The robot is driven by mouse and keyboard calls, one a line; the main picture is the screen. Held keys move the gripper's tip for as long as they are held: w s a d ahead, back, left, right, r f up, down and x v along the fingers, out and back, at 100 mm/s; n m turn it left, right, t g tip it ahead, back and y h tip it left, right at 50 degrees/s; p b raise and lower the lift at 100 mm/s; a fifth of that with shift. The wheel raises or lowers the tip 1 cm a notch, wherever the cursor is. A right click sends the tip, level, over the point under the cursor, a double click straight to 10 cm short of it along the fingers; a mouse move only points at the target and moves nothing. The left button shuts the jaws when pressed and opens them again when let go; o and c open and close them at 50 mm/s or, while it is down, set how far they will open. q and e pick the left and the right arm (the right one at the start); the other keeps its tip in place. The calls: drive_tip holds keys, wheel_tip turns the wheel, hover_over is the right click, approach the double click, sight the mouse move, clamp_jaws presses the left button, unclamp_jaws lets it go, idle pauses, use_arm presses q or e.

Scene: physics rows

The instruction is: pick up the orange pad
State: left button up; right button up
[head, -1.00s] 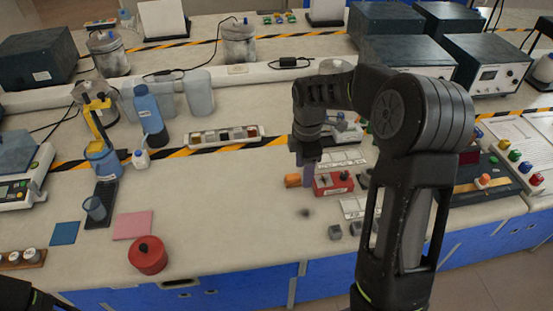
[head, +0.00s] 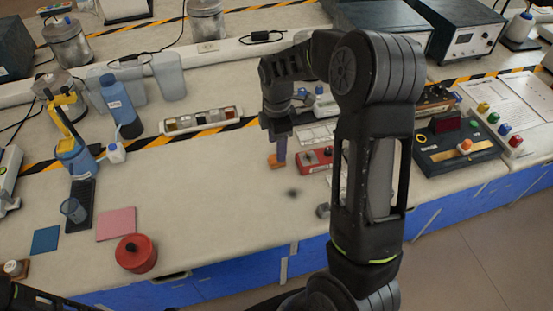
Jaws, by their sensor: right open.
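The orange pad (head: 273,162) is a small orange piece on the bench, left of a red box (head: 312,160). It is partly hidden by my right gripper. My right gripper (head: 280,158) points straight down at the pad, with its fingers overlapping the pad in the picture. It is open; whether the fingers stand around the pad or touch it cannot be told. My left gripper is out of view; only a dark part of my left arm shows at the lower left.
A red pot (head: 137,256), a pink pad (head: 116,223) and a blue pad (head: 45,240) lie at the left front. A tray of small blocks (head: 200,121) stands behind. A dark control box (head: 440,155) is at the right. The bench middle is clear.

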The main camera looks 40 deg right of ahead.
drive_tip(key=shift+f+p, duration=0.75)
drive_tip(key=shift+f, duration=1.9)
clamp_jaws()
